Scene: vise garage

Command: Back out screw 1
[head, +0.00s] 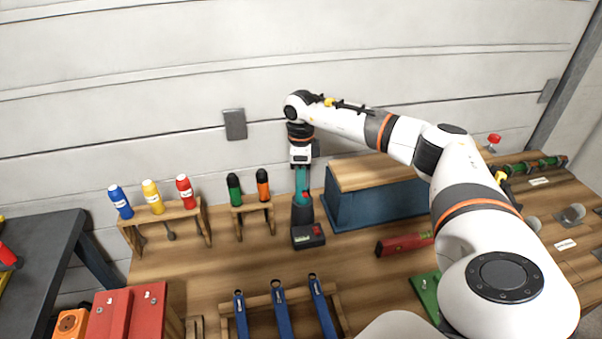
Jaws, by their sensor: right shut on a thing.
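My right gripper (301,158) is shut on the top of a teal and black power tool (302,183), which looks like a cordless driver. Small screw heads show on a red block (133,317) at the lower left and on a green plate (426,294) at the lower right. I cannot tell which is screw 1. My left gripper is not in view.
A smaller rack holds green and orange handles (249,191). A blue box with a wooden top (376,195) stands close right of the tool. Bare bench lies between.

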